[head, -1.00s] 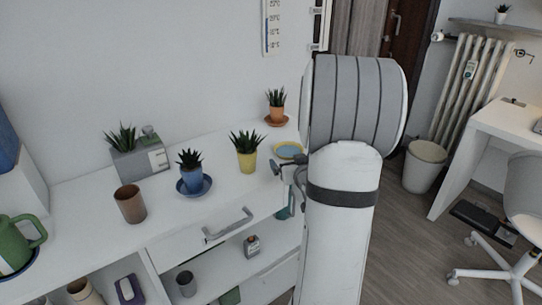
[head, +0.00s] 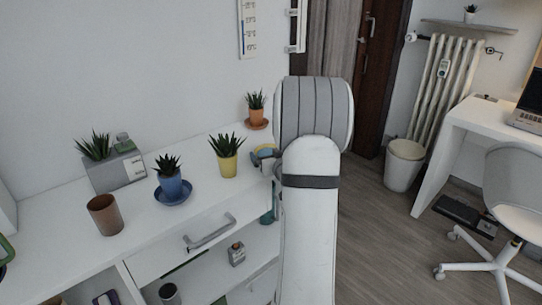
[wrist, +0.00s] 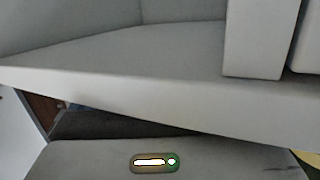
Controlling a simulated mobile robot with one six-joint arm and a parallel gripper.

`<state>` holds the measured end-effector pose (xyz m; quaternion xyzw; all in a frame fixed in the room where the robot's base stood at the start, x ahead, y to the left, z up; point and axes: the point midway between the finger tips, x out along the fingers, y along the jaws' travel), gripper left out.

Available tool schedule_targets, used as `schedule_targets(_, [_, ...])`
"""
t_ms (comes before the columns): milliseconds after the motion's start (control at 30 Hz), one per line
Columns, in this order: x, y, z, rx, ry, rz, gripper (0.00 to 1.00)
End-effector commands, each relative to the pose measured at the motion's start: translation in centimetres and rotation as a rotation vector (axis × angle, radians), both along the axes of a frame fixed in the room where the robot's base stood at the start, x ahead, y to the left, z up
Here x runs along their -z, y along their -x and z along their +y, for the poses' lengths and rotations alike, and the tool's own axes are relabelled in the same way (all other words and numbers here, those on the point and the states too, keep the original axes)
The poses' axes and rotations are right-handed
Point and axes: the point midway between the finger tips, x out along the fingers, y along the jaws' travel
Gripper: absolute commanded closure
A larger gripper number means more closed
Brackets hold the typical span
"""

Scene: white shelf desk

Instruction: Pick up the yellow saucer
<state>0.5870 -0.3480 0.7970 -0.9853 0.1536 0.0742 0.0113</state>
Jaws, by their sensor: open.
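The yellow saucer (head: 265,149), with a blue middle, lies on the white desk top right of the yellow pot, partly hidden by my arm. A yellow edge (wrist: 308,158) at the lower right of the wrist view may be part of it. My gripper (head: 262,163) is open, at the near side of the saucer in the head view and mostly hidden behind my arm. I cannot tell whether it touches the saucer.
A yellow pot with a plant (head: 228,162) stands just left of the saucer, and a terracotta pot (head: 257,112) behind it. A blue pot (head: 171,185), a brown cup (head: 104,215) and a grey planter (head: 115,170) stand further left. A drawer handle (head: 210,232) juts out in front.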

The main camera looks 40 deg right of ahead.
Motion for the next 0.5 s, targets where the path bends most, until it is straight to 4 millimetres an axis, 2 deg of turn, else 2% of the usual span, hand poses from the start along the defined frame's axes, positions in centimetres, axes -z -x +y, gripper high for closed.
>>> schedule_targets(100, [-0.02,0.05,-0.02,0.001,0.0,0.0,0.02])
schedule_targets(500, [-0.02,0.1,-0.07,0.002,0.0,0.0,0.34])
